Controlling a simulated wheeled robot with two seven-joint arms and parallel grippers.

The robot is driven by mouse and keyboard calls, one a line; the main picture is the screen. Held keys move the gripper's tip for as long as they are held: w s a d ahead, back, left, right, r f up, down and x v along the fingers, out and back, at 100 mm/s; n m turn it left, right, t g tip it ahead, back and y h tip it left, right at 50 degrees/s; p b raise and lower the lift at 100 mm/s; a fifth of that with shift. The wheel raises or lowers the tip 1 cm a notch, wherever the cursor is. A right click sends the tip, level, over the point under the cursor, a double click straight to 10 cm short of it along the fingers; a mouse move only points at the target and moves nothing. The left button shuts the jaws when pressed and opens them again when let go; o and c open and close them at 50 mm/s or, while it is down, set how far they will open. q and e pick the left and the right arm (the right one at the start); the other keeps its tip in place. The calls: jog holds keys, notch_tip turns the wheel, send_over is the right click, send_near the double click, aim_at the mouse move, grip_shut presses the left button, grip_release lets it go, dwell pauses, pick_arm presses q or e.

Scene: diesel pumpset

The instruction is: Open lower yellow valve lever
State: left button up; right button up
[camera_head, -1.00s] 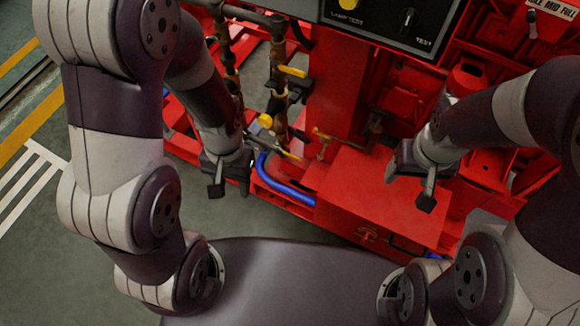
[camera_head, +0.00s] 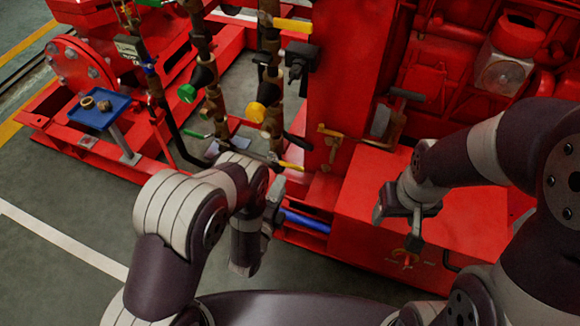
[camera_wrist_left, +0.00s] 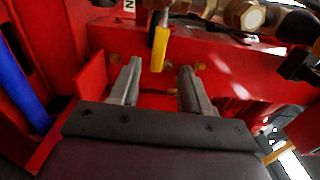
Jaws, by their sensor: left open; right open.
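The lower yellow valve lever (camera_head: 291,166) sticks out near the foot of the brown vertical pipe, above the blue hose. In the left wrist view the yellow lever (camera_wrist_left: 160,47) hangs down just beyond my fingertips, between their lines. My left gripper (camera_wrist_left: 160,70) is open with nothing between its fingers. In the head view my left gripper (camera_head: 275,192) is just below the lever, partly hidden by its own wrist. My right gripper (camera_head: 397,222) is open and empty over the red box at the right.
An upper yellow lever (camera_head: 292,25) is higher on the same pipe. The blue hose (camera_head: 305,221) runs under the lever. The red box (camera_head: 370,190) stands at the right.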

aim_at(290, 167)
pick_arm(q)
jog(key=b+x, duration=0.1)
jog(key=x, duration=0.3)
jog(key=b+x, duration=0.1)
jog(key=x, duration=0.2)
jog(key=shift+w+d+f+b, duration=0.1)
jog(key=shift+w+f+b, duration=0.15)
jog(key=shift+w+b, duration=0.1)
jog(key=shift+w+d+r, duration=0.2)
jog(key=shift+w, duration=0.35)
grip_shut()
jog(key=shift+f, duration=0.1)
